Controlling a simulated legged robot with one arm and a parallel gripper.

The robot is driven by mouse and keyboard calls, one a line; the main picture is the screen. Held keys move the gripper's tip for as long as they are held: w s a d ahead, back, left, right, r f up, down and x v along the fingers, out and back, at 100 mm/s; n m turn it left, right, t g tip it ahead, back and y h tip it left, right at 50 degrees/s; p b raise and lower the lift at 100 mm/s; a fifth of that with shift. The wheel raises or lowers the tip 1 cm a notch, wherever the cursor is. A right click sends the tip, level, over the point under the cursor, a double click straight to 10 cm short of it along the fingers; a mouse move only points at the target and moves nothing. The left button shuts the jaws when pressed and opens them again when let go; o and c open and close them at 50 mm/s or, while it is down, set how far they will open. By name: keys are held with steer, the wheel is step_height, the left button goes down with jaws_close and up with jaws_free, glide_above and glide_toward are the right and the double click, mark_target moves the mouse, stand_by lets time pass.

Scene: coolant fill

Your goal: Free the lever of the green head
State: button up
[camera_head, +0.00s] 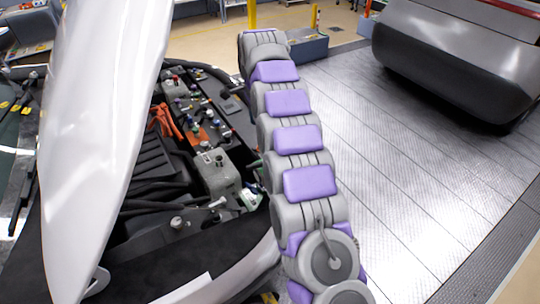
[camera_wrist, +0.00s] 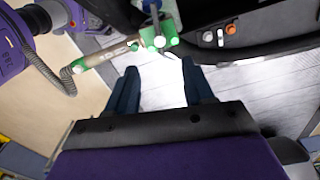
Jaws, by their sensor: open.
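In the wrist view a green head (camera_wrist: 158,38) with pale parts lies just beyond my gripper's fingertips. A beige tube with a green end (camera_wrist: 80,65) runs from it to the left. I cannot make out for sure which part is the lever. My gripper (camera_wrist: 160,67) is open, with its two dark blue fingers apart and bare floor showing between them. The fingers do not visibly touch the head. In the head view a small green and white part (camera_head: 250,196) shows beside my arm; I cannot tell if it is the same head. My gripper is not seen there.
The open engine bay (camera_head: 200,130) holds several caps, hoses and an orange cable (camera_head: 165,120). The raised white hood (camera_head: 110,110) stands at left. A grey hose (camera_wrist: 42,65) curves at left in the wrist view. Floor at right is clear up to a dark-bumpered vehicle (camera_head: 450,60).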

mark_target(262, 162)
steer(key=f, duration=1)
steer(key=d+f+b, duration=0.1)
steer(key=f, duration=0.5)
steer(key=shift+f, duration=0.65)
steer(key=shift+a+f, duration=0.1)
steer(key=shift+a, duration=0.1)
steer(key=shift+c, duration=0.3)
steer(key=shift+d, duration=0.15)
steer(key=c, duration=0.4)
jaws_close()
steer(key=shift+s, duration=0.1)
